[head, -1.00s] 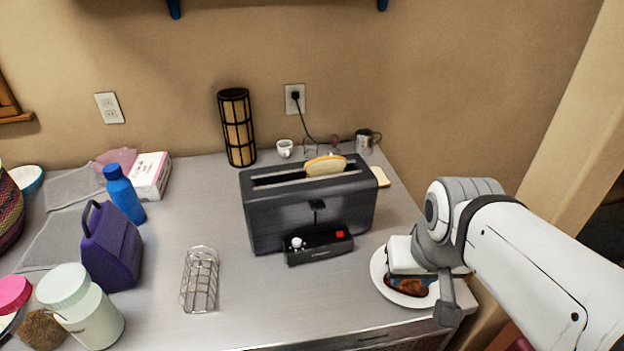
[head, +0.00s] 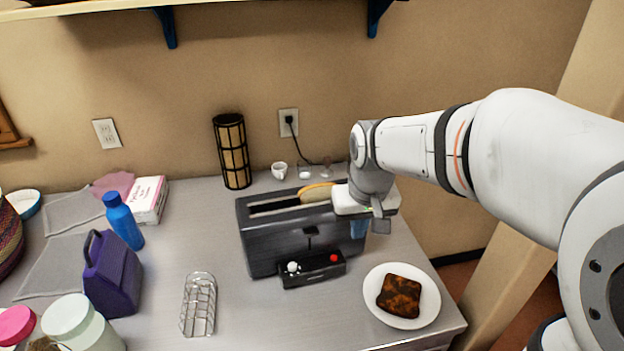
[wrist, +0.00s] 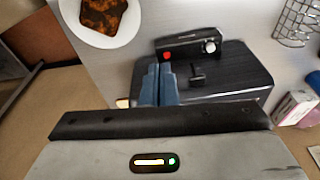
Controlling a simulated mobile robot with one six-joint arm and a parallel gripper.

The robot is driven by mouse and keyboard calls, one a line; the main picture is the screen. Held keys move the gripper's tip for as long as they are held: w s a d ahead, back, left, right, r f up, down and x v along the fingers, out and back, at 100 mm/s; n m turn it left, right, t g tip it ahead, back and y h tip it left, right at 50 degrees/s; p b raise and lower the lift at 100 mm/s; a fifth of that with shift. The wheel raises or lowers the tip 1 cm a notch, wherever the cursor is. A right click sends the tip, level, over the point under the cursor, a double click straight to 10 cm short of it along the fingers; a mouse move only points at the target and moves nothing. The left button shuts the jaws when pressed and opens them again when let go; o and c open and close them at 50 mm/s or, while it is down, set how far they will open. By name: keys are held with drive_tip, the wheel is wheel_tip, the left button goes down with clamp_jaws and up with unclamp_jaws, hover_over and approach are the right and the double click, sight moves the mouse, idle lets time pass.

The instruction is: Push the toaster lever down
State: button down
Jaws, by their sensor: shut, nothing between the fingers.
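The dark grey toaster (head: 268,240) stands on the counter with a slice of bread (head: 316,193) showing in its slot. Its lever (head: 311,238) sticks out high on the front face, above a control panel (head: 313,270) with a white knob and a red button. In the wrist view the toaster (wrist: 232,75) is below me, with the lever (wrist: 197,78) just right of my fingers. My gripper (head: 358,229) is at the toaster's right end, its blue fingertips together and empty. The fingertips (wrist: 158,68) appear beside the lever, apart from it.
A plate (head: 372,308) with a dark brown toast slice (head: 402,296) lies front right. A wire rack (head: 198,304), purple bag (head: 113,271) and blue bottle (head: 124,220) stand left. A shelf (head: 90,8) hangs above. The counter before the toaster is clear.

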drive_tip(key=n+g+p, duration=0.1)
drive_tip(key=n+p, duration=0.1)
drive_tip(key=p, duration=0.1)
approach(312, 232)
drive_tip(key=shift+w+r, duration=0.1)
drive_tip(key=shift+r, duration=0.2)
drive_tip(key=shift+w+a+f+b, duration=0.15)
drive_tip(key=shift+f+b, duration=0.8)
drive_tip(key=shift+f, duration=0.8)
drive_tip(key=shift+w+d+f+b, duration=0.15)
drive_tip(key=shift+f+b, duration=0.8)
drive_tip(key=shift+f, duration=0.8)
drive_tip(key=shift+a, duration=0.1)
drive_tip(key=shift+f, duration=0.1)
